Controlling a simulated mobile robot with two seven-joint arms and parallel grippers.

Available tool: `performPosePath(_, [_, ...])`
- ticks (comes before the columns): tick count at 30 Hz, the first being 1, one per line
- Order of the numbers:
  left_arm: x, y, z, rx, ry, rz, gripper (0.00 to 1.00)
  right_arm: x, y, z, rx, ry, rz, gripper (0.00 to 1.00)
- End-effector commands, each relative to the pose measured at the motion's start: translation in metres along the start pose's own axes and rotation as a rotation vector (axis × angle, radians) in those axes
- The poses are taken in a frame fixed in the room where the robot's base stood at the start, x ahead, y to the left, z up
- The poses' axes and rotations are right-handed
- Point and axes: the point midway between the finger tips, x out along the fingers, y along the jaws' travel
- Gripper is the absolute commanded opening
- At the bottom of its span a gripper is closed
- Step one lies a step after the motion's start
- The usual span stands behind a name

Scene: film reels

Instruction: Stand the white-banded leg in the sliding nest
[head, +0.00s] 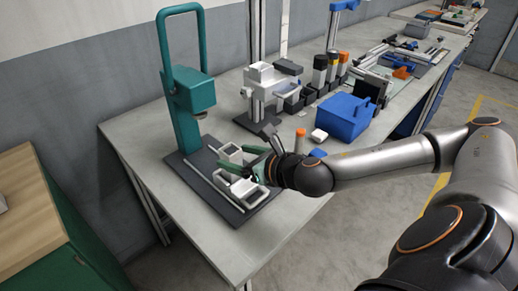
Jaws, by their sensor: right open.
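The sliding nest (243,188) seems to be the white bracketed fixture low on the dark base plate of a teal press (186,112). My right gripper (256,165) is open at the nest's right side, its green fingers reaching over it. The fingers and wrist hide part of the nest, and I cannot tell whether anything stands between them. I cannot pick out the white-banded leg for certain. My left gripper is not in view.
A white and grey fixture (262,82) stands behind the press. A blue bin (343,117) and a small orange-topped cylinder (300,140) are on the grey bench (235,258) beyond my right wrist. The bench's front left area is clear. A wooden-topped green cabinet (30,205) stands left.

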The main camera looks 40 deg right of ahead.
Motion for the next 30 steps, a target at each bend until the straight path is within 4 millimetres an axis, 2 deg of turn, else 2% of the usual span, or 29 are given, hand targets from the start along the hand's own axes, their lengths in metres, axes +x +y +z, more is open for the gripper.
performPosePath(6, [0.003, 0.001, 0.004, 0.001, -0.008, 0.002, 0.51, -0.035, 0.000, -0.001, -0.006, 0.002, 0.000, 0.80])
performPosePath(7, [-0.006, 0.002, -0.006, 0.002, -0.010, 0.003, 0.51, -0.039, 0.000, 0.005, -0.004, 0.004, -0.002, 0.80])
performPosePath(12, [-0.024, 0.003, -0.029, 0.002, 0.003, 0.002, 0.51, -0.055, -0.001, 0.006, -0.003, 0.005, -0.004, 0.80])
performPosePath(18, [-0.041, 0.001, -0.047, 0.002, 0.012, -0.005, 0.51, -0.075, 0.000, 0.005, -0.001, 0.005, -0.002, 0.80])
performPosePath(24, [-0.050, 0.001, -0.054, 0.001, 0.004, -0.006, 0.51, -0.088, 0.000, 0.002, -0.001, 0.002, -0.001, 0.80])
performPosePath(30, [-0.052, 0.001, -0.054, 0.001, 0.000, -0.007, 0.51, -0.092, 0.000, 0.000, 0.000, 0.000, 0.001, 0.80])
